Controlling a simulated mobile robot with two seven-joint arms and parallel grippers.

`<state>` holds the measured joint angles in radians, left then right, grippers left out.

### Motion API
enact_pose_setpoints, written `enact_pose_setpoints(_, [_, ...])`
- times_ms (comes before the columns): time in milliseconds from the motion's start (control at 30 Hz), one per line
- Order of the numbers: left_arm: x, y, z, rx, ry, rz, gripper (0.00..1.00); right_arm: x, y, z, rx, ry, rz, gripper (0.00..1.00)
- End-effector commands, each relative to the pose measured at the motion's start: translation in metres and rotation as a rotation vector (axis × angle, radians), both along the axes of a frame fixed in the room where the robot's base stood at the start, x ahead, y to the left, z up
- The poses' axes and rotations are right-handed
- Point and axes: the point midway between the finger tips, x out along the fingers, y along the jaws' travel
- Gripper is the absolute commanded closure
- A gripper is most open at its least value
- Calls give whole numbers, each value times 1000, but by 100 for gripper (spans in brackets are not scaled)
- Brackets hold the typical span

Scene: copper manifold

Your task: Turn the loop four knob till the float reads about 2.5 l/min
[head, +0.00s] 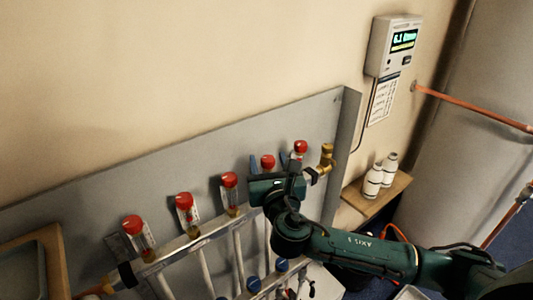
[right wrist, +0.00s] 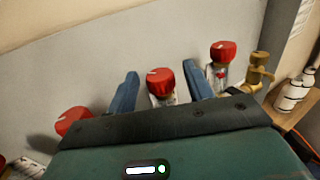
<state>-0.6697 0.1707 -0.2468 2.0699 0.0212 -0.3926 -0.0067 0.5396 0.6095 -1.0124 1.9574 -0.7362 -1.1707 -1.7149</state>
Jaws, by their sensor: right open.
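A row of red-capped knobs on clear float tubes stands on the manifold. The fourth from the left, which I take for the loop four knob (head: 267,161), also shows in the right wrist view (right wrist: 160,82). My right gripper (head: 268,163) is open, its blue fingers one on each side of that knob; in the right wrist view (right wrist: 160,74) gaps show on both sides. Whether a finger touches it I cannot tell. Its float tube is mostly hidden by my gripper, and the float reading is not legible. My left gripper is not in view.
Another red knob (head: 300,147) and a brass valve (head: 325,158) stand close to the right of my gripper. A third knob (head: 229,179) is to the left. A wall display (head: 404,39) is lit, its digits blurry. White bottles (head: 373,181) stand on a wooden shelf.

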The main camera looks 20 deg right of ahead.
Motion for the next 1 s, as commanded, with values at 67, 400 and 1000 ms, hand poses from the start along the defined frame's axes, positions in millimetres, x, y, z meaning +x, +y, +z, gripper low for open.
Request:
enact_pose_setpoints(67, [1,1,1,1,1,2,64,12,-2,1,-1,-2,-1,49])
enact_pose_setpoints(400, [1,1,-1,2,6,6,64,30,-3,0,2,1,0,49])
enact_pose_setpoints(1000, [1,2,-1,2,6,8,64,30,-4,0,1,1,0,84])
